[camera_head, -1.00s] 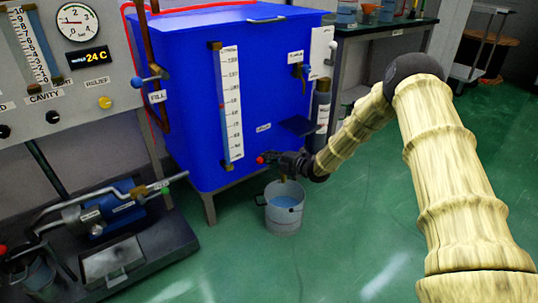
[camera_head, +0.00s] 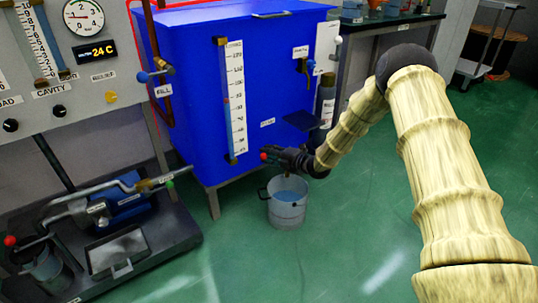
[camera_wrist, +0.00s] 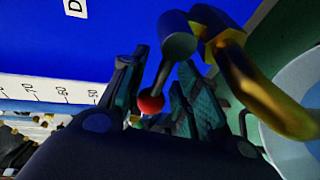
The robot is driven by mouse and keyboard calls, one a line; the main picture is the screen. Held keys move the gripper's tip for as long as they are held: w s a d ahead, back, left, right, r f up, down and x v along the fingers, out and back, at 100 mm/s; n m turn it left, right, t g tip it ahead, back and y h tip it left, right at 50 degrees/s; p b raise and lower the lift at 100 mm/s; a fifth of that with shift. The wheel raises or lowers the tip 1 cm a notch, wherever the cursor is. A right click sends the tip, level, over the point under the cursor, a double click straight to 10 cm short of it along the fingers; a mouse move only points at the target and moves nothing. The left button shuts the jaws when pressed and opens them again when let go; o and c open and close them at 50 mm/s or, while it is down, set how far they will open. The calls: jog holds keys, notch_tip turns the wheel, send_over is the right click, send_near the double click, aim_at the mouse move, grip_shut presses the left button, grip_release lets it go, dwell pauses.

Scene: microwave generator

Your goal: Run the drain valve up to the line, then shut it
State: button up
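The drain valve is low on the front of the blue tank (camera_head: 190,60). Its brass spout (camera_wrist: 265,95) and grey lever with a red ball end (camera_wrist: 150,103) show in the wrist view. The red ball also shows in the head view (camera_head: 264,156). My gripper (camera_wrist: 165,75) has its fingers apart, one on each side of the lever; I cannot tell whether they touch it. A metal bucket (camera_head: 287,213) with bluish water stands on the floor below the valve. The tank's white level gauge (camera_head: 236,100) is upright; its exact level is too small to read.
A pump on a dark base (camera_head: 180,235) stands at the left, below a gauge panel (camera_head: 60,110). The green floor right of the bucket is clear.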

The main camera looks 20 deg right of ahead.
jog(key=shift+d, duration=0.3)
jog(key=shift+s+d+r, duration=0.1)
jog(key=shift+s+d, duration=0.05)
jog(key=shift+d, duration=0.05)
jog(key=v, duration=1.1)
jog(key=shift+s, duration=0.3)
